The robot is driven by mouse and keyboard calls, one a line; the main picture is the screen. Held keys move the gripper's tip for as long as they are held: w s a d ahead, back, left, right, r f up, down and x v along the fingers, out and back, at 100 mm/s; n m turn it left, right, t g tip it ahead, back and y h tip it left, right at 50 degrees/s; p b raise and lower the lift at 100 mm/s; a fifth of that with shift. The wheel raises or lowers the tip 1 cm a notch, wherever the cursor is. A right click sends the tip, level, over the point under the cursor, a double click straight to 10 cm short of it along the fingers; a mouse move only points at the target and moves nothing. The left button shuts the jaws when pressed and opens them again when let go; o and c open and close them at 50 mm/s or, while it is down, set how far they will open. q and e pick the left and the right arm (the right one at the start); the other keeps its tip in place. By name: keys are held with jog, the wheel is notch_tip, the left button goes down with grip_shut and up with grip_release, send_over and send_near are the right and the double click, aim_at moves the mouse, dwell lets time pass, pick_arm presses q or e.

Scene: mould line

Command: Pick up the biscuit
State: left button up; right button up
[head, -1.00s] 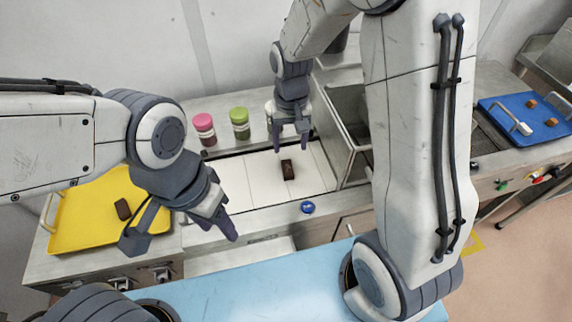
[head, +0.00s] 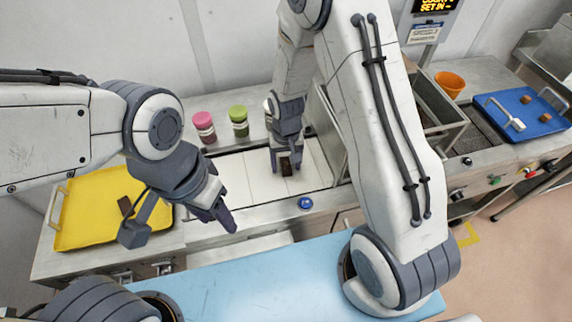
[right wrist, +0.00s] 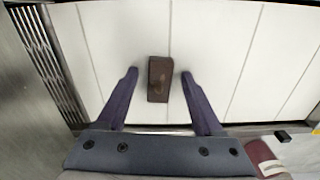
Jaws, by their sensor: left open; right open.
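A dark brown rectangular biscuit (right wrist: 159,80) lies on the white slatted belt (right wrist: 225,40) in the right wrist view. In the head view the biscuit (head: 287,170) is partly hidden by my right gripper (head: 286,165). My right gripper (right wrist: 159,78) is open, its two fingers on either side of the biscuit with a gap at each side. My left gripper (head: 226,222) is open and empty, over the front edge of the counter to the left. Another brown piece (head: 125,206) lies on the yellow tray (head: 85,225) at the left.
Jars with a pink lid (head: 203,120) and a green lid (head: 238,114) stand behind the belt. A steel bin (head: 440,105) borders the belt's right. A blue tray (head: 545,125) holds small brown pieces. An orange cup (head: 450,83) stands behind. A blue button (head: 306,203) sits in front.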

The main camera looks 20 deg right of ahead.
grip_shut()
